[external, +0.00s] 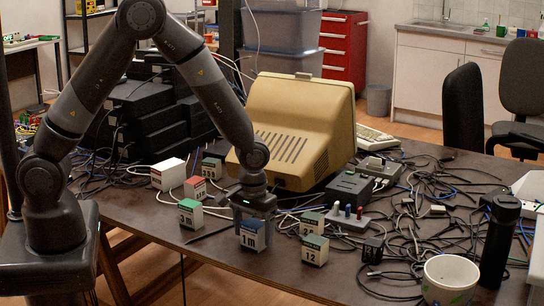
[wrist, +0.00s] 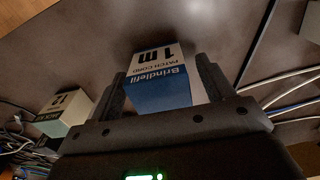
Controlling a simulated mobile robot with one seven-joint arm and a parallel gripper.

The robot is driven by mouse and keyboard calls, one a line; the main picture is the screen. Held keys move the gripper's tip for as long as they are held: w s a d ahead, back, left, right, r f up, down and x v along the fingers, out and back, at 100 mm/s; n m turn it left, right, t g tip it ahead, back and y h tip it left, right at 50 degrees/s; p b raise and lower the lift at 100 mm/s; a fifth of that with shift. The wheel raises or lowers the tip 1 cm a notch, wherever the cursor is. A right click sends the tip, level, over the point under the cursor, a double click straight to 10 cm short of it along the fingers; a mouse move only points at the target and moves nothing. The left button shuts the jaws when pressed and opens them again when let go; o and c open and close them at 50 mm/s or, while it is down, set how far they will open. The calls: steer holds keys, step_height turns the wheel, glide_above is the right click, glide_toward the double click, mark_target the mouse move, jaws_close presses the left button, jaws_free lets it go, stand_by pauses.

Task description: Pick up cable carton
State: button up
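The cable carton (external: 252,235), a small blue and white box marked "1m", stands on the dark table near its front edge. In the wrist view the carton (wrist: 160,80) reads "Brindlefil PATCH CORD 1 m". My gripper (external: 253,208) points down right at the carton. In the wrist view its two fingers (wrist: 162,88) stand apart on either side of the carton, with a small gap showing on the right. Contact on the left side is hard to tell. The carton's lower part is hidden behind the gripper body in the wrist view.
A beige monitor (external: 292,128) is behind. Loose cables (external: 425,205), a white cup (external: 449,281) and a black bottle (external: 500,241) crowd the right.

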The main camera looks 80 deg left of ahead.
steer(key=c, duration=1)
steer(key=shift+c, duration=0.3)
steer(key=shift+r, duration=0.15)
